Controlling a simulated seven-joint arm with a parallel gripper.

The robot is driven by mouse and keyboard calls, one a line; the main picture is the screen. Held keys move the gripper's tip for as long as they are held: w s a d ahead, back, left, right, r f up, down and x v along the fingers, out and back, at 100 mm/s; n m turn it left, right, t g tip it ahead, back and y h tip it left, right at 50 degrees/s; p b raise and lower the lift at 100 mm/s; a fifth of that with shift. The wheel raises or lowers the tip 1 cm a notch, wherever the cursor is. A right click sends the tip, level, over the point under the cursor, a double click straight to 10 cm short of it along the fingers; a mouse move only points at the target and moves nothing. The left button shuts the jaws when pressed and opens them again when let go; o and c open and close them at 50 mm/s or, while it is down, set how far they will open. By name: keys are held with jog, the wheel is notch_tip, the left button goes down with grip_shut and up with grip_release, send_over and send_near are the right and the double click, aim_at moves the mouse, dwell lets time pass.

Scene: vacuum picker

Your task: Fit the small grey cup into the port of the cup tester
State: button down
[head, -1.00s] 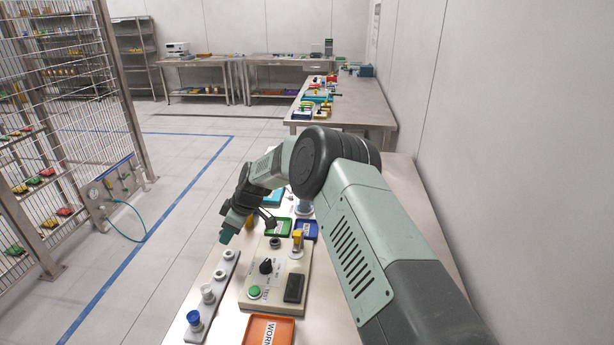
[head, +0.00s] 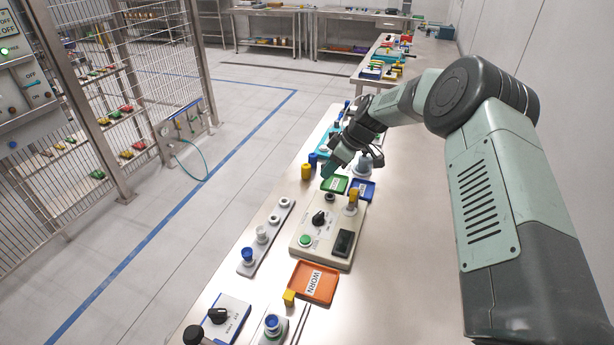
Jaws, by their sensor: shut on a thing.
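The cup tester is a beige box (head: 305,258) on the bench, with a green button, a black knob and a dark window. A dark round fitting (head: 330,197) at its far left looks like the port; a yellow-topped piece (head: 353,196) stands at its far right.
A grey rack (head: 267,228) left of the tester carries a blue cup (head: 247,256) and pale pieces. Green (head: 340,181) and blue (head: 369,188) trays lie beyond the tester. An orange WORN tray (head: 297,284) lies nearer. The bench is bare to the right.

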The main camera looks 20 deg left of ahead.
jog(key=shift+w+d+f, duration=0.1)
jog(key=shift+d+f, duration=0.2)
jog(key=shift+f, duration=0.55)
jog(key=shift+w+d+f, duration=0.1)
jog(key=shift+d+f, duration=0.15)
jog(key=shift+f, duration=0.65)
jog(key=shift+d+f, duration=0.3)
jog(key=shift+f, duration=0.55)
jog(key=c, duration=1.5)
grip_release()
jog(key=shift+c, duration=0.2)
grip_shut()
jog(key=shift+f, duration=1.2)
